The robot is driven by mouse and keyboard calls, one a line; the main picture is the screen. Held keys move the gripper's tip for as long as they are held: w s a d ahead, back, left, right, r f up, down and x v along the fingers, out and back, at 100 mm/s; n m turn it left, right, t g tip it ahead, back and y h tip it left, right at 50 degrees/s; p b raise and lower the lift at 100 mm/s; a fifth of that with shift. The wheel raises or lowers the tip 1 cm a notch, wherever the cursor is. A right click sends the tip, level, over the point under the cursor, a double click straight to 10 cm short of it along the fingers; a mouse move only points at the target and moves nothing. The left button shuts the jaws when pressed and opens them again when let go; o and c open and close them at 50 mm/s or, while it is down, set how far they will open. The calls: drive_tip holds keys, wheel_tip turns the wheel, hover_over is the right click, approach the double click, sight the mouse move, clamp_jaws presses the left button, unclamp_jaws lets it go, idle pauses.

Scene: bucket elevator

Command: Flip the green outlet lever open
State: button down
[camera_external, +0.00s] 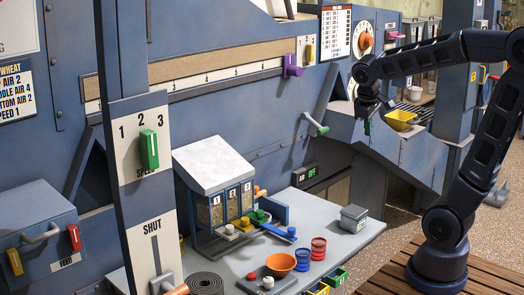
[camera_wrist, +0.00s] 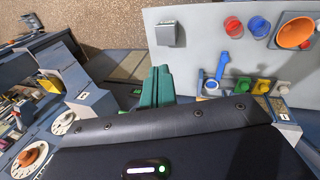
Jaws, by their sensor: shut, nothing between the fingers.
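A green-handled lever (camera_external: 316,124) sticks out from the blue machine wall, its handle slanting down to the right. A second green piece, a green knob (camera_external: 259,215), sits among coloured knobs at the foot of the numbered box; it also shows in the wrist view (camera_wrist: 242,85). I cannot tell for certain which is the outlet lever. My gripper (camera_external: 368,126) is to the right of the wall lever, apart from it, pointing down before a blue chute. Its green fingers (camera_wrist: 157,88) are shut and empty.

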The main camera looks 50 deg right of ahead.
drive_tip(key=w+d+f+n+g+h, duration=0.1)
drive_tip(key=w+d+g+h, duration=0.1)
drive_tip(key=w+d, duration=0.3)
drive_tip(key=w+d+f+g+h, duration=0.1)
drive_tip(key=w+d+f+h, duration=0.15)
drive_tip(key=w, duration=0.55)
drive_tip(key=n+g+h, duration=0.1)
drive_tip(key=n+h, duration=0.6)
drive_tip(key=h, duration=0.5)
approach(314, 123)
drive_tip(key=s+a+f, duration=0.1)
drive_tip(key=s+f, duration=0.2)
drive_tip(key=f, duration=0.2)
drive_tip(key=shift+w+a+f+h, duration=0.25)
drive_tip(key=shift+w+a+f, duration=0.05)
drive_tip(key=shift+w+f, duration=0.05)
drive_tip(key=x, duration=1)
